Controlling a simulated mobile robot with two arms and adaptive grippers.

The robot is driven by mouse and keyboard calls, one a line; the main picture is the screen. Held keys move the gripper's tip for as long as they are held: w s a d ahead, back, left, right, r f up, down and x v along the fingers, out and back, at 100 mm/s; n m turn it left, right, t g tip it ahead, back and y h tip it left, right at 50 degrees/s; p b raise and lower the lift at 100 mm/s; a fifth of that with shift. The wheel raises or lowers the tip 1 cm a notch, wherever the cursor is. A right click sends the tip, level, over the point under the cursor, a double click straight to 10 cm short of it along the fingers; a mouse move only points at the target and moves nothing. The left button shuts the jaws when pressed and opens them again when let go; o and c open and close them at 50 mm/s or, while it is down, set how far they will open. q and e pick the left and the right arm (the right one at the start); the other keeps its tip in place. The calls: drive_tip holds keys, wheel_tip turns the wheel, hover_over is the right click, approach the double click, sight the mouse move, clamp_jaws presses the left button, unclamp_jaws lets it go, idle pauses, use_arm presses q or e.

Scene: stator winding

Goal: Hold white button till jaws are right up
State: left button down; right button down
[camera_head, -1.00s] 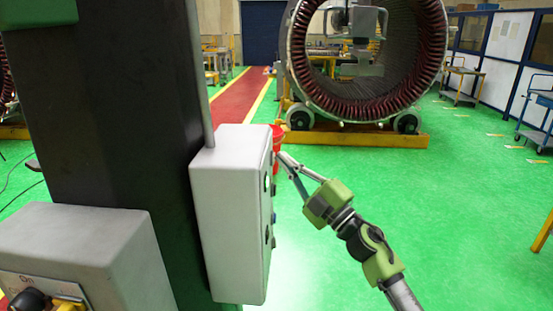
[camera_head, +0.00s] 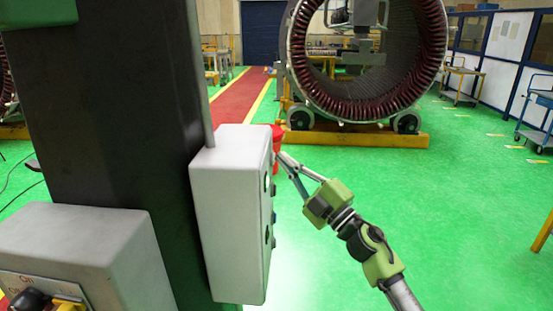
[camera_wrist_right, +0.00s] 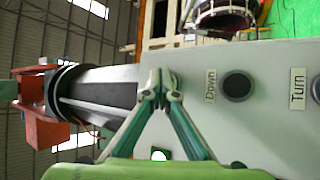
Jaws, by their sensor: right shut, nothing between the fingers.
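The grey control box (camera_head: 232,215) hangs beside the dark column in the head view. My right gripper (camera_head: 281,158) is shut and empty, with its fingertips at the upper part of the box's button face. In the right wrist view the fingertips (camera_wrist_right: 160,90) are together at the panel, left of the "Down" label and a dark button (camera_wrist_right: 238,86). A small white round spot (camera_wrist_right: 158,155) shows between the fingers. The lifting jaws (camera_head: 362,52) hang inside the stator ring (camera_head: 300,60). My left gripper is out of view.
A second grey box (camera_head: 85,240) with a black knob is at the lower left. A blue trolley (camera_head: 538,120) stands at the right. The green floor between is clear.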

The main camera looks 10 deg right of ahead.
idle(0.3)
drive_tip(key=shift+s+d, duration=0.25)
drive_tip(key=shift+d, duration=0.5)
drive_tip(key=d, duration=0.2)
drive_tip(key=s+d, duration=0.1)
drive_tip(key=d, duration=0.1)
drive_tip(key=shift+s+d+b, duration=0.15)
drive_tip(key=shift+d+b, duration=0.15)
drive_tip(key=shift+d, duration=0.1)
idle(0.5)
